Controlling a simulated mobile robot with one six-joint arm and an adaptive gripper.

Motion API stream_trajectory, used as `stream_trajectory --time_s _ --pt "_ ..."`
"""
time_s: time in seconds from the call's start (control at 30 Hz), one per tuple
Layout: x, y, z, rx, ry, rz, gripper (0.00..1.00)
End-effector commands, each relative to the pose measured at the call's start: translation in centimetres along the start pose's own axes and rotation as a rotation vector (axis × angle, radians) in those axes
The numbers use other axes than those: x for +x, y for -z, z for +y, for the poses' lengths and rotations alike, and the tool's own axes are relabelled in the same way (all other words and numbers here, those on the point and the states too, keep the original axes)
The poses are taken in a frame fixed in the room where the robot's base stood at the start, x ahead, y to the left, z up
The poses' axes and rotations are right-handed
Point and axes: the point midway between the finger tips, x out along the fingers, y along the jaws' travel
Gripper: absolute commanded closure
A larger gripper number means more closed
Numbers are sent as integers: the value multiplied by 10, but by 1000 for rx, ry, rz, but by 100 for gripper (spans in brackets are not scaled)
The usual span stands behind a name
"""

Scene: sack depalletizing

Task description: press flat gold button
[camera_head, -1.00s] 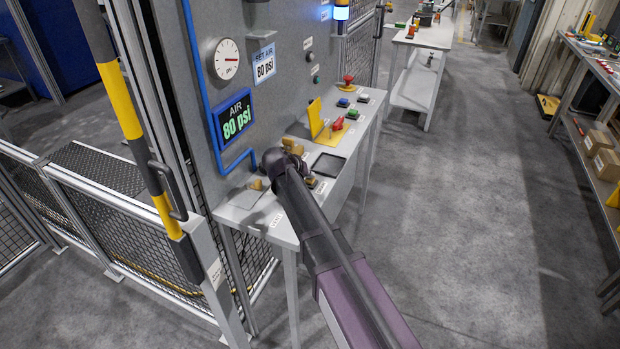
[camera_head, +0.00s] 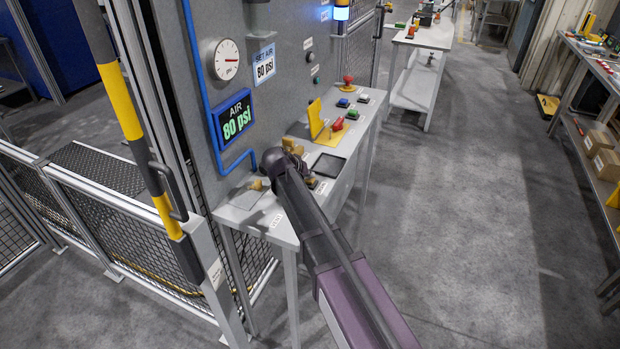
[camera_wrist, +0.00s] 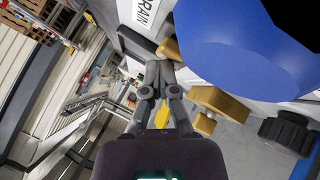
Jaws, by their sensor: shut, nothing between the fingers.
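Gold-coloured parts stand on the grey control shelf (camera_head: 283,236). In the head view one small gold part (camera_head: 257,185) sits just left of my wrist, and another (camera_head: 312,182) sits just right of it. In the wrist view a gold block (camera_wrist: 218,103) lies right of the fingers and a smaller gold piece (camera_wrist: 170,48) lies just beyond the tips, beside a DRAIN label. I cannot tell which of these is the flat button, or whether the tips touch anything. My gripper (camera_wrist: 159,74) is shut and empty; my wrist hides it in the head view.
A large blue rounded form (camera_wrist: 245,50) and a black knob (camera_wrist: 287,132) are close on the right in the wrist view. The panel with a blue pipe (camera_head: 200,90) rises behind the shelf. A red mushroom button (camera_head: 347,80) is farther along.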

Motion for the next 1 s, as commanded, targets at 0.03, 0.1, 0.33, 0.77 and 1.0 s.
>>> stream_trajectory --time_s 0.03,0.1,0.33,0.77,1.0 --pt "-2 2 1 0 0 0 100" --pt "-4 3 3 0 0 0 100" --pt "-11 8 8 0 0 0 100" --pt "-12 9 8 0 0 0 100" --pt "-17 13 12 0 0 0 100"
